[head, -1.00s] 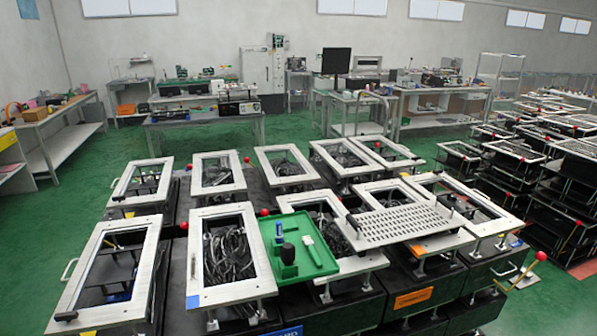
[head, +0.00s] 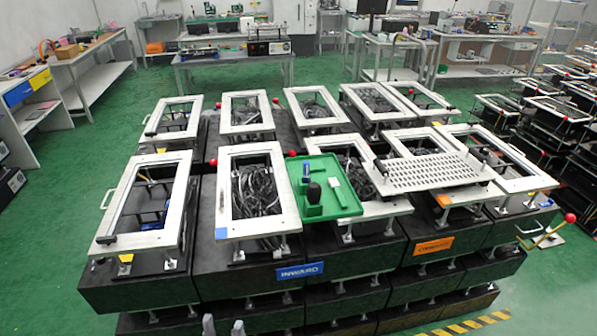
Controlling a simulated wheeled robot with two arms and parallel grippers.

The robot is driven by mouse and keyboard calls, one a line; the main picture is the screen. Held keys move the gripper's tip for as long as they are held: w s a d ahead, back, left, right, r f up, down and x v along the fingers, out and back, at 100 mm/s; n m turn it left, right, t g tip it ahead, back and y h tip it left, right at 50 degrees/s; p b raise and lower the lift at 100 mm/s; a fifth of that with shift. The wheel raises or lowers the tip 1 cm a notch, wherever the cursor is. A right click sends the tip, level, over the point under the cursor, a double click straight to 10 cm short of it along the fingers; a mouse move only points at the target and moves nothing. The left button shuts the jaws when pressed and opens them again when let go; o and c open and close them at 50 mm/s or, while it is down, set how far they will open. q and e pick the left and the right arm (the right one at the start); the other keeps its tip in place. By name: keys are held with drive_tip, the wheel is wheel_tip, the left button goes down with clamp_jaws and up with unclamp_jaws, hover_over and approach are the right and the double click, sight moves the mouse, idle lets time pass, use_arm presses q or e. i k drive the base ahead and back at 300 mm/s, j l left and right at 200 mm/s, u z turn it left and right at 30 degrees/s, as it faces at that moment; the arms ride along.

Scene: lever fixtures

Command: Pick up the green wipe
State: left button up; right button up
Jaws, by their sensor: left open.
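A green tray (head: 345,208) lies on the white frames in the middle of the head view. In it are a small blue item (head: 306,170), a black rounded item (head: 314,193) on a green block, and a pale, slim tool (head: 336,184). I cannot pick out a separate green wipe; anything green in the tray blends with its colour. My left gripper (head: 223,327) shows only as two pale fingertips at the bottom edge, spread apart, open and empty. It is below and left of the tray, well apart from it. My right gripper is not in view.
Several white-framed lever fixtures on black bases surround the tray, some with red knobs (head: 570,218). A perforated metal plate (head: 435,172) lies right of the tray. Green floor (head: 60,260) is clear at the left.

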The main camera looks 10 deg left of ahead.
sight(315, 165)
drive_tip(key=i+l+u, duration=0.15)
drive_tip(key=l+u, duration=0.3)
drive_tip(key=i+l+u, duration=0.15)
drive_tip(key=l+u, duration=0.15)
drive_tip(key=u, duration=0.2)
